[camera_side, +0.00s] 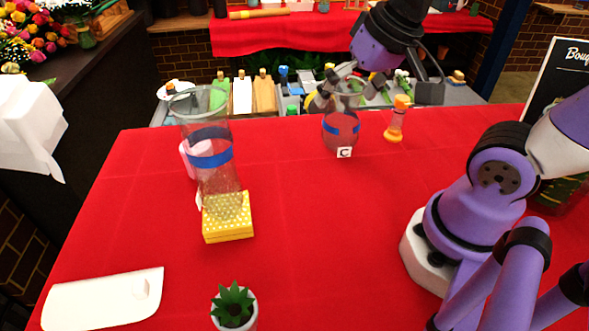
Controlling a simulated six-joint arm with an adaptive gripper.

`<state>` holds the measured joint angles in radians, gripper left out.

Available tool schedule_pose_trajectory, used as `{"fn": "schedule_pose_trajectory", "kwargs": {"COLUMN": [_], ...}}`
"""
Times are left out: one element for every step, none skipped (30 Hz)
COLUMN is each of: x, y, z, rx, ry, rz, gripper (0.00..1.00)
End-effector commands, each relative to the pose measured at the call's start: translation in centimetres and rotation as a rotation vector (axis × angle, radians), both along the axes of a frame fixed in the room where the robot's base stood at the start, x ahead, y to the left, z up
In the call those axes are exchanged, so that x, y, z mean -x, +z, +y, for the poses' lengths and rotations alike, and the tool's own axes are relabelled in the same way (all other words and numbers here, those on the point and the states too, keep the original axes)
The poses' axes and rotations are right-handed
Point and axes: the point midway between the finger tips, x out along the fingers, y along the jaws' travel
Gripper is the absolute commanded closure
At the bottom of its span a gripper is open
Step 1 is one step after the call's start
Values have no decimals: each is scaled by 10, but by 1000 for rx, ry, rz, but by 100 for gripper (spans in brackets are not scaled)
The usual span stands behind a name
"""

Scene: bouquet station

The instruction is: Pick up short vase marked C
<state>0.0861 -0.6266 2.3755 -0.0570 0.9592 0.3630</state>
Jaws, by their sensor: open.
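The short vase marked C (341,131) stands upright on the red cloth near the back middle of the table. It is clear glass with a blue band and a white tag with a black C on its front. My gripper (332,92) is at the vase's top, with its fingers spread open around or beside the rim. I cannot tell whether the fingers touch the glass. Part of the rim is hidden by the fingers.
An orange-topped hourglass-shaped item (397,120) stands close right of vase C. A small potted plant (234,309) and white tray (104,300) are in front. The middle cloth is clear.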

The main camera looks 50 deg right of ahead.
Motion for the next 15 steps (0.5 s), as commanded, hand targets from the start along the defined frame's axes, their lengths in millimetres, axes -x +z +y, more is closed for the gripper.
{"fn": "schedule_pose_trajectory", "kwargs": {"x": [-7, -12, -18, -22, -27, -32, -36, -40, -44, -48, -50, -53, -55, -57, -58], "y": [4, 6, 9, 11, 13, 14, 15, 16, 17, 17, 17, 16, 15, 15, 14], "z": [-7, -11, -18, -23, -29, -37, -43, -50, -60, -68, -75, -85, -92, -98, -107], "rx": [-65, -111, -173, -219, -262, -317, -356, -394, -440, -472, -501, -535, -558, -577, -600], "ry": [-151, -261, -415, -534, -652, -810, -929, -1050, -1210, -1325, -1440, -1584, -1684, -1779, -1893], "rz": [27, 44, 68, 84, 99, 121, 134, 148, 165, 174, 184, 195, 200, 205, 208], "gripper": [0, 0, 0, 0, 0, 0, 0, 0, 0, 0, 0, 0, 0, 0, 0]}}
